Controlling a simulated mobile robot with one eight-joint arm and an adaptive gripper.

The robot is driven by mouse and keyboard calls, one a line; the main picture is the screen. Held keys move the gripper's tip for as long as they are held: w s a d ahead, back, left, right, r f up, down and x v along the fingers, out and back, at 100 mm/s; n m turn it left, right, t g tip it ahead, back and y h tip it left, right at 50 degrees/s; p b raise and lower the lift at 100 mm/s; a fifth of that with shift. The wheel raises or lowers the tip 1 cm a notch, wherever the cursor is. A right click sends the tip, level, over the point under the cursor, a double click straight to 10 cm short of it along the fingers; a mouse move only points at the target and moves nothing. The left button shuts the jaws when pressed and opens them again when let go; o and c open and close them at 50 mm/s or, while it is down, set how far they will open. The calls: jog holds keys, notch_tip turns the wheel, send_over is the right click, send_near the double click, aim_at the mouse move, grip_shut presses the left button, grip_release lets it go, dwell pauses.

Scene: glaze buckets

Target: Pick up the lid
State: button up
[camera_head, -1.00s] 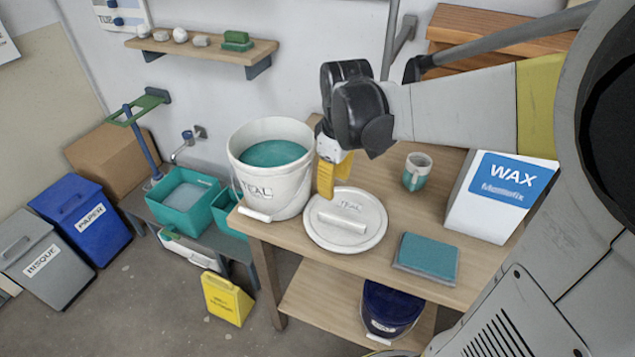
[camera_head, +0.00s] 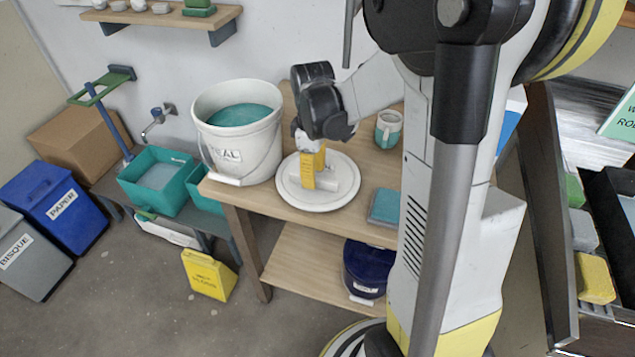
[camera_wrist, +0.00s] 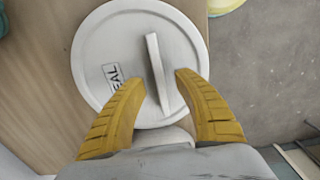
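The round white lid (camera_head: 343,199) lies flat on the wooden table beside the bucket. It fills the upper middle of the wrist view (camera_wrist: 105,48), with a raised bar handle (camera_wrist: 156,62) and a label ending in "EAL". My gripper (camera_head: 312,178) is low over the lid at its handle. In the wrist view, the yellow fingers of my gripper (camera_wrist: 160,80) are spread, with the handle between them. The head view hides part of the handle behind the fingers.
The white bucket (camera_head: 240,155) with teal glaze stands close left of the lid. A cup (camera_head: 388,130) stands behind right, and a teal block (camera_head: 384,206) lies right of the lid. A dark blue bucket (camera_head: 366,268) is on the lower shelf. The table edge (camera_head: 290,226) runs just in front.

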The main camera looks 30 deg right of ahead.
jog(key=shift+f, duration=0.95)
jog(key=shift+f+b, duration=0.2)
jog(key=shift+b, duration=0.1)
grip_shut()
